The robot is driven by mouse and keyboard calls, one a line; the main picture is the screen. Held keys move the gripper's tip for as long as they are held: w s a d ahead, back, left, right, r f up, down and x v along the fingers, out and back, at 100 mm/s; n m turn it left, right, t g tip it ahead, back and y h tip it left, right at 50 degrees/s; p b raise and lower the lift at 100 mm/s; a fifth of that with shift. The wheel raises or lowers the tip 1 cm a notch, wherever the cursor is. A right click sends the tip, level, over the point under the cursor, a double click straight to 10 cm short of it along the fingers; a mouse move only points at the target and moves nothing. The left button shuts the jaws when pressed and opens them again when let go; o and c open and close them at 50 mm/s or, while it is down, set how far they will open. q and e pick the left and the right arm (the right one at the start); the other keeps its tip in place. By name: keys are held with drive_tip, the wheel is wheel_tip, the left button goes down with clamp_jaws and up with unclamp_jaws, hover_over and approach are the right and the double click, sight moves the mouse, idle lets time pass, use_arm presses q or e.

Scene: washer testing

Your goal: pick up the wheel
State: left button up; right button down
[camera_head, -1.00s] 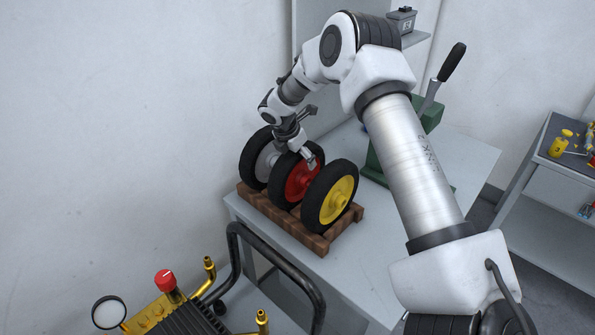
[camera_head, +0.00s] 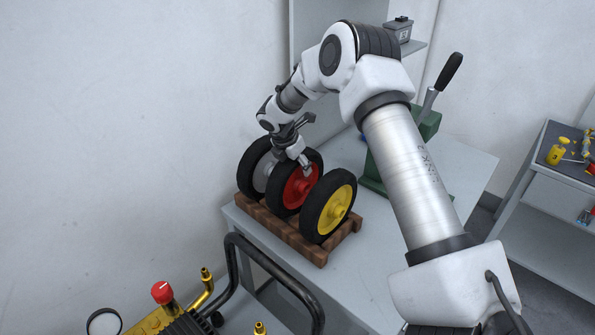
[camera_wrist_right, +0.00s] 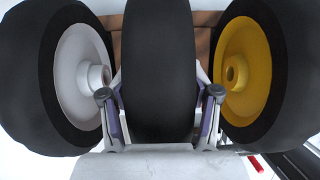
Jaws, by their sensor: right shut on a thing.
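Three black-tyred wheels stand upright in a row on a brown wooden rack. The wheel with the red hub (camera_head: 297,188) is in the middle, the grey-hubbed wheel (camera_head: 254,163) is on the left and the yellow-hubbed wheel (camera_head: 336,209) is on the right. My right gripper (camera_head: 303,165) is at the top of the red wheel. In the right wrist view its fingers (camera_wrist_right: 160,115) are shut on both sides of the middle tyre (camera_wrist_right: 160,60), between the grey-hubbed wheel (camera_wrist_right: 80,75) and the yellow-hubbed wheel (camera_wrist_right: 245,70). My left gripper is out of view.
The wooden rack (camera_head: 312,250) sits near the front left of a grey table (camera_head: 365,270). A green press with a black-handled lever (camera_head: 442,85) stands behind. A black tubular handle (camera_head: 270,262) is in front. A side bench (camera_head: 530,185) is at the right.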

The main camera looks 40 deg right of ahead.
wheel_tip(320, 180, up, 17)
drive_tip(key=b, duration=0.3)
idle(0.8)
